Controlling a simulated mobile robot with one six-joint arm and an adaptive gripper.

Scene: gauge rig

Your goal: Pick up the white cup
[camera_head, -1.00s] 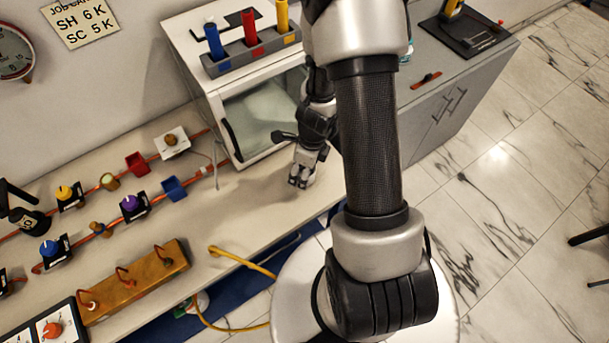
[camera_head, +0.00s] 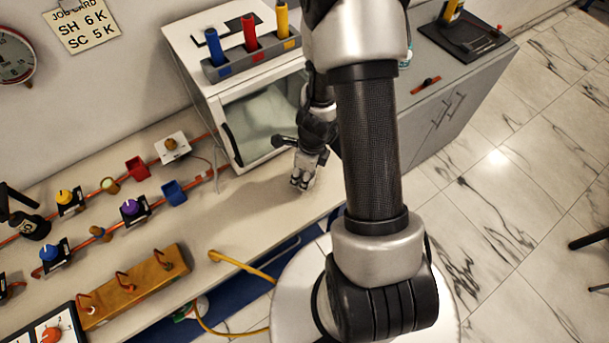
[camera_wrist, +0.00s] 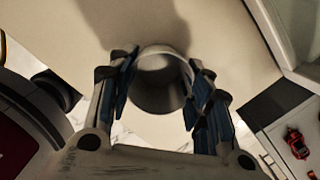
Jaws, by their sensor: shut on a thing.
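The white cup (camera_wrist: 158,92) shows in the wrist view as a round pale rim and a shaded grey body between the two fingers of my gripper (camera_wrist: 163,78). The fingers, with blue pads, are shut on it from the left and right sides. In the head view my gripper (camera_head: 303,178) points down at the bench in front of the white cabinet. The cup cannot be made out there; my gripper and arm cover that spot. Whether the cup touches the bench or is just above it, I cannot tell.
The white cabinet (camera_head: 212,88) with a glass front stands close behind my gripper and carries a rack of coloured tubes (camera_head: 255,62). A blue open box (camera_head: 174,191) and several valves sit to the left. The bench (camera_head: 235,212) is clear between the box and my gripper.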

